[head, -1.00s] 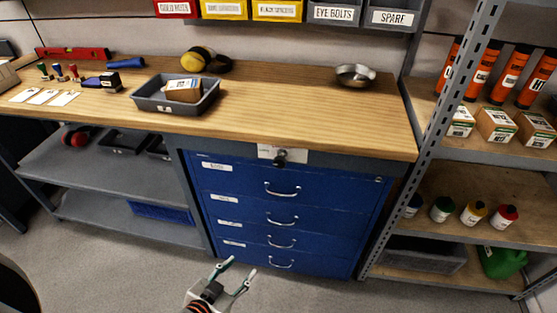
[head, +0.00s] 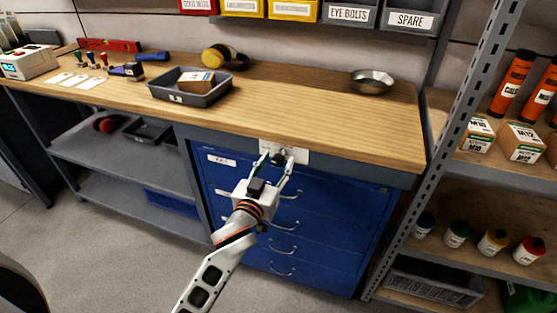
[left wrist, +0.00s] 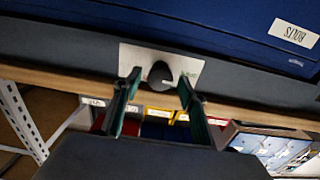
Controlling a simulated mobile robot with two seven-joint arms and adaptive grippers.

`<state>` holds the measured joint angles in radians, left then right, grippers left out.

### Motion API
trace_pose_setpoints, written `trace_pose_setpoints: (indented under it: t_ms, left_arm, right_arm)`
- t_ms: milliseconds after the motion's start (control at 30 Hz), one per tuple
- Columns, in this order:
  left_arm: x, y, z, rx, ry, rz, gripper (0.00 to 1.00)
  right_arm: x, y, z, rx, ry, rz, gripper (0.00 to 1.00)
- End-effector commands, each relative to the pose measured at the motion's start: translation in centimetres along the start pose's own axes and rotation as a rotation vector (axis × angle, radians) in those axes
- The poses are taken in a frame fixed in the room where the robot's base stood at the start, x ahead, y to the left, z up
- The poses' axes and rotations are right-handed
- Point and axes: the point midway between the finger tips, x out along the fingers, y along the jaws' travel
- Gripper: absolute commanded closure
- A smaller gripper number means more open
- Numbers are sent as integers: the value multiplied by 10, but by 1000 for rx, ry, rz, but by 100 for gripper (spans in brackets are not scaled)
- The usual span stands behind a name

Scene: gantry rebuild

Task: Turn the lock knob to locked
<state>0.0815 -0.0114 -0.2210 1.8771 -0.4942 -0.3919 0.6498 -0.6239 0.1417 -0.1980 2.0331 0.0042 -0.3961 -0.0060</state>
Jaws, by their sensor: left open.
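The lock knob (head: 279,157) is a small black knob on a white plate (head: 298,154) on the bench's front edge, above the blue drawer cabinet (head: 330,215). In the left wrist view the knob (left wrist: 160,74) sits on its white plate (left wrist: 196,66) between my two green fingers. My left gripper (head: 276,156) is open, with one fingertip on each side of the knob. It also shows open in the left wrist view (left wrist: 160,82). Whether the fingers touch the knob I cannot tell. The small lettering on the plate is unreadable. My right gripper is not in view.
The wooden bench top (head: 310,105) overhangs just above the plate. Drawer handles (head: 290,195) stick out below. A grey tray (head: 208,98) with a box and a metal bowl (head: 371,81) stand on the bench. A grey shelf post (head: 452,140) rises at the right.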

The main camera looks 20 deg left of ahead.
Motion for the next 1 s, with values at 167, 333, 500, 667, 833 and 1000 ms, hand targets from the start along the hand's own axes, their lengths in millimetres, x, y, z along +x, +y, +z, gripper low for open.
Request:
trace_pose_setpoints:
  t_ms: [167,333,500,667,833,1000]
  left_arm:
    - [15,0,1,1,-1,0,58]
    - [18,0,1,1,-2,0,58]
    - [18,0,1,1,-2,0,63]
    - [18,0,1,0,-2,0,96]
    - [18,0,1,4,-2,0,96]
    - [18,0,0,36,-1,0,96]
  right_arm:
    - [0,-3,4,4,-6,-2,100]
    - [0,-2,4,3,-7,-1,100]
    - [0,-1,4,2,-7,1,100]
    - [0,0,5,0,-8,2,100]
    - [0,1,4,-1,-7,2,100]
    - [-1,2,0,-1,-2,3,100]
